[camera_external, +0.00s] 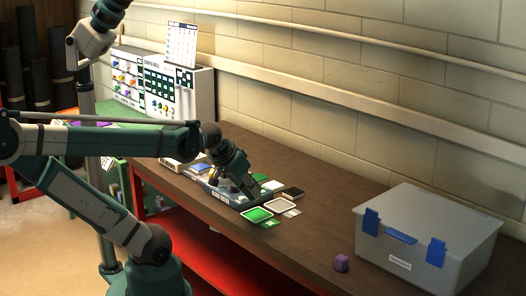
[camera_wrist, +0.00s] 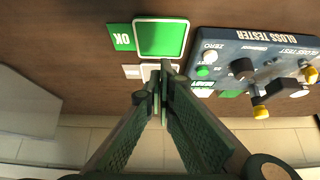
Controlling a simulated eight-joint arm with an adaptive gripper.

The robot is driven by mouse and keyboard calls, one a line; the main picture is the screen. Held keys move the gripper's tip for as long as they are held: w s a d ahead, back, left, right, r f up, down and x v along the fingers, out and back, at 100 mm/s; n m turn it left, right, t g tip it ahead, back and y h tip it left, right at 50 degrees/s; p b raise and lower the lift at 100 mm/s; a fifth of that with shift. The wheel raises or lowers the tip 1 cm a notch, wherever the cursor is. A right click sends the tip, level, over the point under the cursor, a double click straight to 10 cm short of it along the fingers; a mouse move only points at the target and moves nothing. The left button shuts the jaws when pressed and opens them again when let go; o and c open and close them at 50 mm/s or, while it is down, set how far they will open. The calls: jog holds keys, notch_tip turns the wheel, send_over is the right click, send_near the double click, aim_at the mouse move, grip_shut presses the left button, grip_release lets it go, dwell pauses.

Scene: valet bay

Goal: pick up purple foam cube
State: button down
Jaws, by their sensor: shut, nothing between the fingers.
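The purple foam cube (camera_external: 341,263) sits on the bench top at the lower right in the external view, just left of the grey bin. It does not show in the wrist view. My gripper (camera_external: 249,196) is low over the bench beside the gloss tester and the small trays, well to the left of the cube. In the wrist view my gripper (camera_wrist: 163,82) has its fingers together with nothing between them.
The grey bin (camera_external: 425,262) with blue latches stands right of the cube. A gloss tester (camera_wrist: 255,60) with knobs and a green tray (camera_wrist: 161,38) lie near my gripper. A block wall runs behind.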

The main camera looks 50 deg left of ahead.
dwell(0.3)
jog(key=c, duration=2)
grip_release()
jog(key=shift+c, duration=0.2)
